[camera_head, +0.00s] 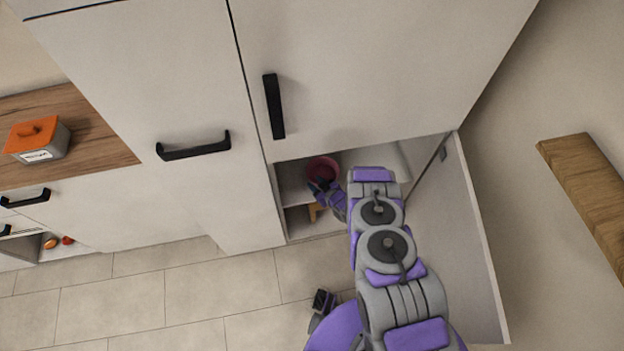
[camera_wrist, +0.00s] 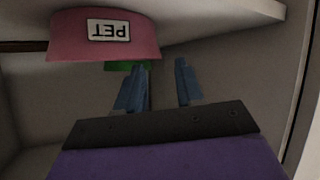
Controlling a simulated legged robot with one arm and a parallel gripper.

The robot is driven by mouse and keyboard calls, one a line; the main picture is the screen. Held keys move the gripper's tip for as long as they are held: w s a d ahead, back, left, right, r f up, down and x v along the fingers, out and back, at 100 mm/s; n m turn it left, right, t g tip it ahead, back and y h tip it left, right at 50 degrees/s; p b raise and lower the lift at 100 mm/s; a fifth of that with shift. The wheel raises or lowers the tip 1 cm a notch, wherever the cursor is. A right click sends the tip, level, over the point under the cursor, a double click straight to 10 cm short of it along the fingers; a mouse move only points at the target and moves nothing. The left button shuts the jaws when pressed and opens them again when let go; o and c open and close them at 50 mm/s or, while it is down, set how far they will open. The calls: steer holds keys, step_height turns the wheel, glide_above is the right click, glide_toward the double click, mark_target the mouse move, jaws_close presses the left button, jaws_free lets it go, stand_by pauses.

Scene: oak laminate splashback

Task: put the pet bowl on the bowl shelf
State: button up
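The pet bowl (camera_head: 322,168) is pinkish red and stands on a shelf (camera_head: 296,183) inside the open lower cupboard. In the wrist view the pink bowl (camera_wrist: 104,38) shows upside down with a white PET label. My gripper (camera_head: 319,186) reaches into the cupboard just in front of the bowl. In the wrist view its two blue fingers (camera_wrist: 160,63) are spread with an empty gap between them. The left finger is close to the bowl's rim; I cannot tell if they touch. Which shelf is the bowl shelf is not marked.
The cupboard door (camera_head: 475,245) stands open to the right of my arm. A tall cabinet front with a black handle (camera_head: 274,106) hangs above the opening. Something green (camera_wrist: 120,66) shows by the bowl's rim. A tan object (camera_head: 314,211) sits lower in the cupboard.

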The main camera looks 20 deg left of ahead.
steer(key=p+v, duration=0.1)
steer(key=v, duration=0.6)
steer(key=shift+s+d+r+p, duration=0.15)
steer(key=shift+d+r+p, duration=0.1)
steer(key=shift+p, duration=0.15)
steer(key=shift+f, duration=0.1)
